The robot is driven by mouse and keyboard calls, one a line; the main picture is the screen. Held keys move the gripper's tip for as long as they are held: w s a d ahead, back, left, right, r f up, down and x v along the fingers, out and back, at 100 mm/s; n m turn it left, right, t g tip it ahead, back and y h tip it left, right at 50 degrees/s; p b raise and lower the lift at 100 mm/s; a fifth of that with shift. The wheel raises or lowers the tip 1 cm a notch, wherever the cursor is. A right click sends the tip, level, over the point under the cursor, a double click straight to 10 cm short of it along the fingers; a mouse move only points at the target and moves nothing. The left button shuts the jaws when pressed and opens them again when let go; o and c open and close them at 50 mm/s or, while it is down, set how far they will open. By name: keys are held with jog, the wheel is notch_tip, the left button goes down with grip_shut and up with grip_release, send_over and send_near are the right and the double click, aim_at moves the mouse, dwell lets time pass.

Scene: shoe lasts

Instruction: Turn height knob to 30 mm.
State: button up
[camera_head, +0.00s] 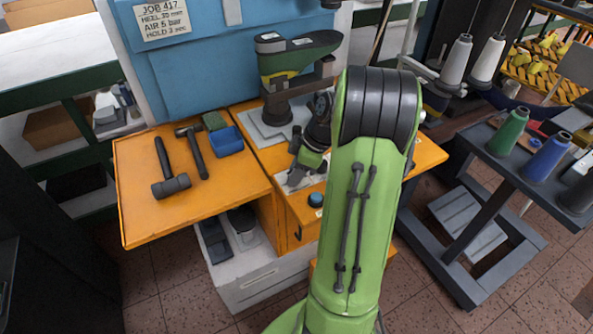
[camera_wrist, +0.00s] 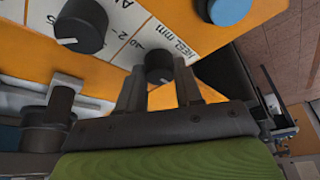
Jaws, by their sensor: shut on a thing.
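The height knob (camera_wrist: 158,68) is a dark round knob on the white panel strip in the wrist view, beside printing that reads "HEEL mm". My gripper (camera_wrist: 160,84) has one finger on each side of it and is shut on it. The lower part of the knob is between the fingers, and I cannot read its pointer setting. In the head view my gripper (camera_head: 308,165) is low over the orange bench's control panel, and my arm hides much of that area. A sign (camera_head: 163,18) reads "JOB 417, HEEL 30 mm, AIR 5 bar, HOLD 3 sec".
A second dark knob (camera_wrist: 80,25) with a pale pointer sits to the left on the same strip. A blue button (camera_wrist: 230,10) is at upper right. A green and grey press (camera_head: 290,65) stands behind.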

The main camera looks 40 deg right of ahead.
jog(key=m, duration=0.2)
jog(key=m+h+b, duration=0.1)
jog(key=m, duration=0.1)
jog(key=shift+a+t+h, duration=0.1)
jog(key=shift+t+h, duration=0.2)
jog(key=m, duration=0.2)
jog(key=m+h+b, duration=0.1)
jog(key=m, duration=0.1)
jog(key=shift+a+m+h, duration=0.15)
jog(key=shift+m+h, duration=0.15)
jog(key=shift+m, duration=0.1)
jog(key=m+h, duration=0.1)
jog(key=m, duration=0.3)
jog(key=shift+a+h, duration=0.1)
jog(key=shift+h, duration=0.3)
jog(key=shift+m+g+h, duration=0.4)
jog(key=shift+m+h, duration=0.1)
jog(key=shift+m, duration=1.3)
jog(key=o, duration=1)
jog(key=shift+o, duration=0.2)
jog(key=shift+r, duration=0.1)
